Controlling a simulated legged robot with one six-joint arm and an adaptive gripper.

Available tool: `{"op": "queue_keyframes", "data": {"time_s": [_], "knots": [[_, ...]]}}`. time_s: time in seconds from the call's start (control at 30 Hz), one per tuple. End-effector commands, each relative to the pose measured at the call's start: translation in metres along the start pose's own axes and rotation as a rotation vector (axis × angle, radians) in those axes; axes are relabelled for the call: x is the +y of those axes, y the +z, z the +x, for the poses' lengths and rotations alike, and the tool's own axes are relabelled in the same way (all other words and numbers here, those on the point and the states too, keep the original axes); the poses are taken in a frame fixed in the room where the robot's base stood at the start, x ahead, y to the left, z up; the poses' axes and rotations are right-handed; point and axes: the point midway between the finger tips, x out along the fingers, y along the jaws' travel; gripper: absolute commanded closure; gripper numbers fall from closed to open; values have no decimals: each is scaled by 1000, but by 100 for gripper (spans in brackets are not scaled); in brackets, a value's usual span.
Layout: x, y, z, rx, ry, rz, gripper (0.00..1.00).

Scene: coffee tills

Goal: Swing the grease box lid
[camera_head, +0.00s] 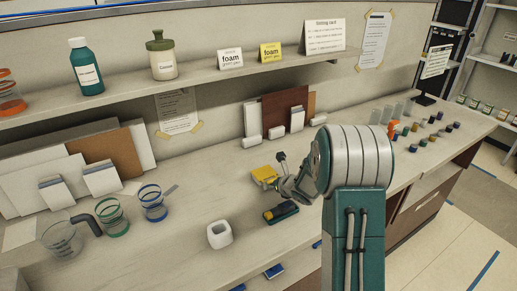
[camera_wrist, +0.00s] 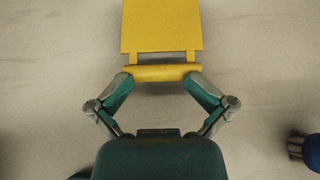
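A yellow piece, which I take for the grease box, fills the top centre of the wrist view, with a flat panel (camera_wrist: 161,25) and a rounded bar (camera_wrist: 163,73) along its near edge. The far end of the yellow piece is cut off in the wrist view. In the head view my gripper (camera_head: 284,177) is just right of it.
A white square cup (camera_head: 220,235) stands nearer, with ringed cups (camera_head: 152,203) to the left. Several small jars (camera_head: 424,142) stand at the right. A shelf (camera_head: 200,84) runs above the counter.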

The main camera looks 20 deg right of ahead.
Motion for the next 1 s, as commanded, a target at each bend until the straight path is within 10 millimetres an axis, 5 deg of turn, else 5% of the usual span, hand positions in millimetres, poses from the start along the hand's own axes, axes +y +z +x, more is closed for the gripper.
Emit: {"op": "queue_keyframes", "data": {"time_s": [1.0], "knots": [[-4,44,-12,-3,-7,3,36]]}}
